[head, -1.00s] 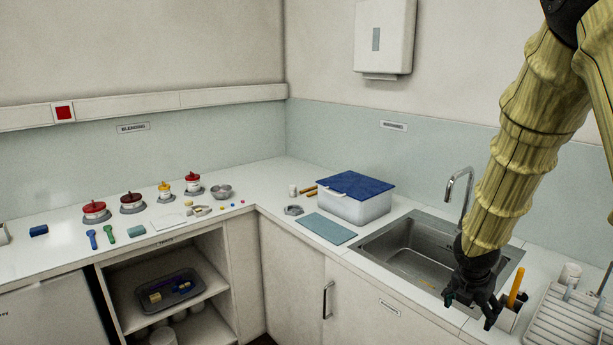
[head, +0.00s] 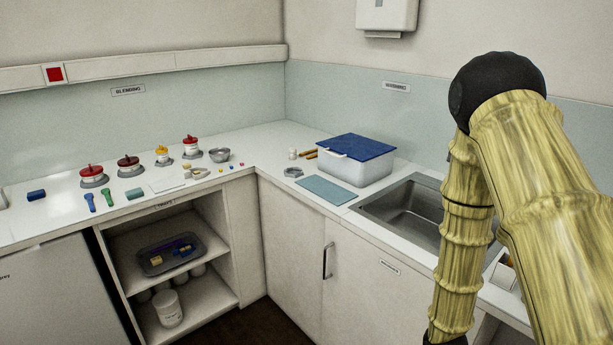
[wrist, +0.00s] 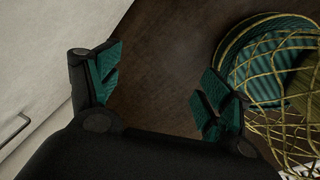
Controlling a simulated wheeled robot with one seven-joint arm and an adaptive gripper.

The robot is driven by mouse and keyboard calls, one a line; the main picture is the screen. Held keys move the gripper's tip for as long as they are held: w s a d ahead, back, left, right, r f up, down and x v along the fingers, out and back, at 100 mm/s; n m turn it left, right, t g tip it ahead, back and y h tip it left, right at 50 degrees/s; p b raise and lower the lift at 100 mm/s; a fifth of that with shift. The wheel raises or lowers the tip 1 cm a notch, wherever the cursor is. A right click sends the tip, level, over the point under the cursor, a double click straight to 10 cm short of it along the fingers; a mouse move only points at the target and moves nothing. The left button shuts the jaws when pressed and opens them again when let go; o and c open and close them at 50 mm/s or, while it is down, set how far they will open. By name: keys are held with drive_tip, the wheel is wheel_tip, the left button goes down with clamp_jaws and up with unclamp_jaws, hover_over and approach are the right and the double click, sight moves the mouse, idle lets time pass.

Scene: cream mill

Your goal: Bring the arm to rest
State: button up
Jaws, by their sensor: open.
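My gripper (wrist: 160,95) is open and empty in the wrist view, its two dark fingers with green pads spread well apart above a dark brown floor (wrist: 155,50). In the head view my arm comes down on the right side of the picture, and the gripper itself is out of sight below the lower edge. No object lies between the fingers.
In the head view the worktop holds a blue-lidded box (head: 355,160), a sink (head: 405,210) and several red-topped jars.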

drive_tip(key=s+a+f+m+b, duration=0.1)
drive_tip(key=s+a+f+m, duration=0.1)
drive_tip(key=s+f+m, duration=0.4)
drive_tip(key=s+a+f+m+g+b, duration=0.1)
drive_tip(key=s+f+m, duration=0.6)
drive_tip(key=s, duration=0.8)
wheel_tip(320, 180, down, 2)
drive_tip(key=shift+s+a+f+b, duration=0.1)
drive_tip(key=shift+s+a+b, duration=0.15)
drive_tip(key=shift+a+b, duration=0.45)
drive_tip(key=shift+a, duration=0.2)
